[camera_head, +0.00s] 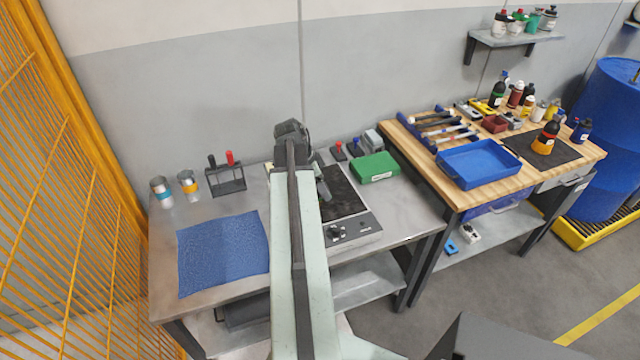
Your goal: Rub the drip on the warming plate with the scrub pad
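The warming plate (346,203) is a dark flat panel with knobs on its front strip, on the grey metal bench. My arm covers its left part. I cannot make out a drip on its visible surface. The end of my arm, with my gripper (324,190), shows just right of the arm link, over the plate. The fingers are too small and partly hidden, so I cannot tell whether they are open or hold anything. I cannot surely identify the scrub pad. A green block-like thing with a pale label (374,168) lies behind and right of the plate.
A blue mat (222,252) lies at the bench's left front. Two metal cups (162,192) and a rack with red and black handles (226,178) stand behind it. A wooden bench at right holds a blue tray (478,164), tools and bottles. A yellow fence (75,200) borders the left.

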